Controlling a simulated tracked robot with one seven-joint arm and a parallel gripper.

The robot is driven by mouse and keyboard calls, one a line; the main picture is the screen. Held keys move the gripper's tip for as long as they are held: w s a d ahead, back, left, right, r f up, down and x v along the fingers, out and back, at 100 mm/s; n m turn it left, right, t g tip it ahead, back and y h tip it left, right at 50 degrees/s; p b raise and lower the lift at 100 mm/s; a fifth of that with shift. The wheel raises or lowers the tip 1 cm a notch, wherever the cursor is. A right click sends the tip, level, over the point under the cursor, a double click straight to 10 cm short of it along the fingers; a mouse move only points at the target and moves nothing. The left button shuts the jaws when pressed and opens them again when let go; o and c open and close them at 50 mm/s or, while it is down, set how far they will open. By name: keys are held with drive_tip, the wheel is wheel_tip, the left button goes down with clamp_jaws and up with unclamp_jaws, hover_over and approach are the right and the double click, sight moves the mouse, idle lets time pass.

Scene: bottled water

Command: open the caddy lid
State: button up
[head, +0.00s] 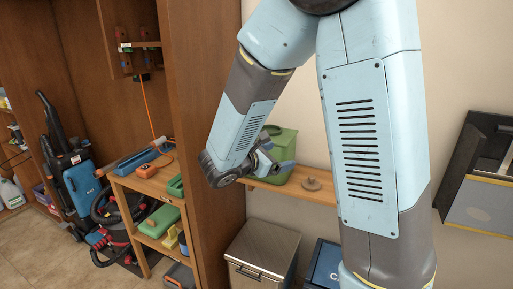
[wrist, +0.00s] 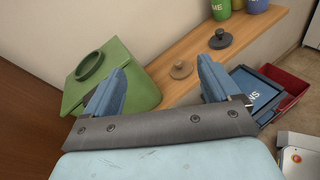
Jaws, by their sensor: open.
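The green caddy (head: 288,143) stands on a wooden wall shelf and is partly hidden by my gripper in the head view. In the wrist view the caddy (wrist: 142,94) is at the left, and its green lid (wrist: 112,53), with a raised round ring, appears to lie shut on top. My gripper (head: 273,158) is in front of the caddy. In the wrist view my gripper (wrist: 160,84) is open with nothing between its blue fingers. The left finger overlaps the caddy in the picture; I cannot tell whether it touches.
A tan round lid (wrist: 181,69) and a dark round lid (wrist: 221,39) lie on the shelf (wrist: 200,50) right of the caddy. A tall wooden cabinet side (head: 205,110) stands close at left. Bins (head: 262,255) stand below the shelf.

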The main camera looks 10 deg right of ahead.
drive_tip(key=w+a+f+n+t+y, duration=0.1)
drive_tip(key=w+a+f+n+t, duration=0.15)
drive_tip(key=a+n, duration=0.2)
drive_tip(key=w+a+f+n+t+y, duration=0.1)
drive_tip(key=w+a+f+n+t, duration=0.1)
drive_tip(key=w+a+n+t, duration=0.3)
drive_tip(key=w+d+m+g, duration=0.1)
drive_tip(key=w+d+m, duration=0.1)
drive_tip(key=w+d, duration=0.4)
drive_tip(key=w, duration=0.2)
drive_tip(key=shift+w+d, duration=0.35)
drive_tip(key=shift+c, duration=0.3)
drive_tip(key=c, duration=1.5)
drive_tip(key=shift+o, duration=0.2)
drive_tip(key=shift+a+r, duration=0.1)
drive_tip(key=shift+a, duration=0.05)
